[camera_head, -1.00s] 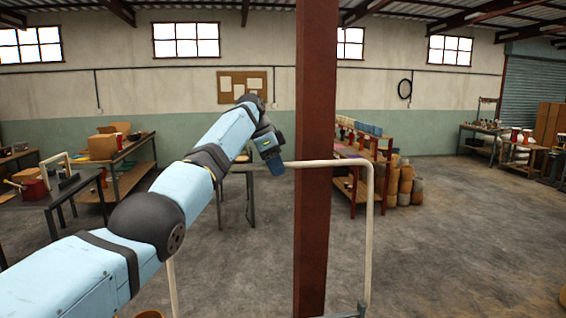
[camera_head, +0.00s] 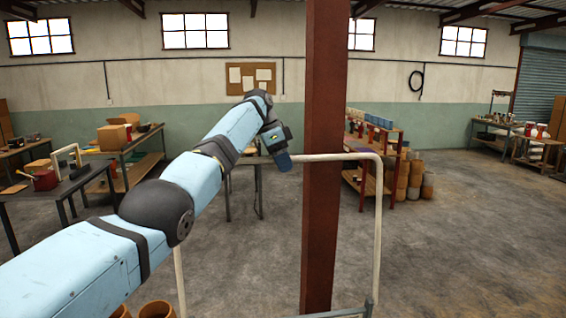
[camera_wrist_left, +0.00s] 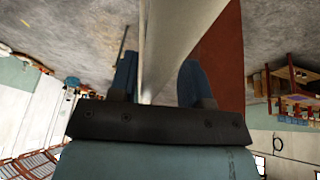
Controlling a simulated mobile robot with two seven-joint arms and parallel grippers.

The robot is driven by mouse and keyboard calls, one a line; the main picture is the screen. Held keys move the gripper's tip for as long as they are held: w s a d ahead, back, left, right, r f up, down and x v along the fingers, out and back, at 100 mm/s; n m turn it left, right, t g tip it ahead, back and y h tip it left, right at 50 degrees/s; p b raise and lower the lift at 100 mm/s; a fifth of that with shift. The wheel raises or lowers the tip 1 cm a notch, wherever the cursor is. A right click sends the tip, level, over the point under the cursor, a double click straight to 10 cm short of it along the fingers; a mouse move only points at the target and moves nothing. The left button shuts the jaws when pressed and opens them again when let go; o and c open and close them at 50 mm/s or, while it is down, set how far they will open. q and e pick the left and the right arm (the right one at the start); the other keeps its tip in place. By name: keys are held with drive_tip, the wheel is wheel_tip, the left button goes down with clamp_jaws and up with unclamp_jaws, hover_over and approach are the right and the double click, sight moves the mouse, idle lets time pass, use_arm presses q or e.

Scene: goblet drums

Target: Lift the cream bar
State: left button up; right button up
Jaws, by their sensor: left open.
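The cream bar (camera_head: 338,157) is the top rail of a tubular cream frame. My left gripper (camera_head: 282,160) is at the bar's left part, pointing down. In the left wrist view the bar (camera_wrist_left: 180,35) runs between the two blue fingers of the open gripper (camera_wrist_left: 158,78). Whether a finger touches the bar, I cannot tell. My right gripper is not in view.
The red-brown post (camera_head: 322,210) stands upright close to the right of my left gripper. Orange-brown pots (camera_head: 157,310) show at the bottom edge. A dark table (camera_head: 75,184) is at the left, and shelves with drums (camera_head: 415,170) are behind. Open concrete floor lies to the right.

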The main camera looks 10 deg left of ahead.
use_arm(q)
drive_tip(key=shift+s+r, duration=0.1)
drive_tip(key=shift+r, duration=0.2)
drive_tip(key=s+a+r+b, duration=0.1)
drive_tip(key=a+r+b, duration=0.3)
drive_tip(key=a, duration=1)
drive_tip(key=shift+s, duration=0.15)
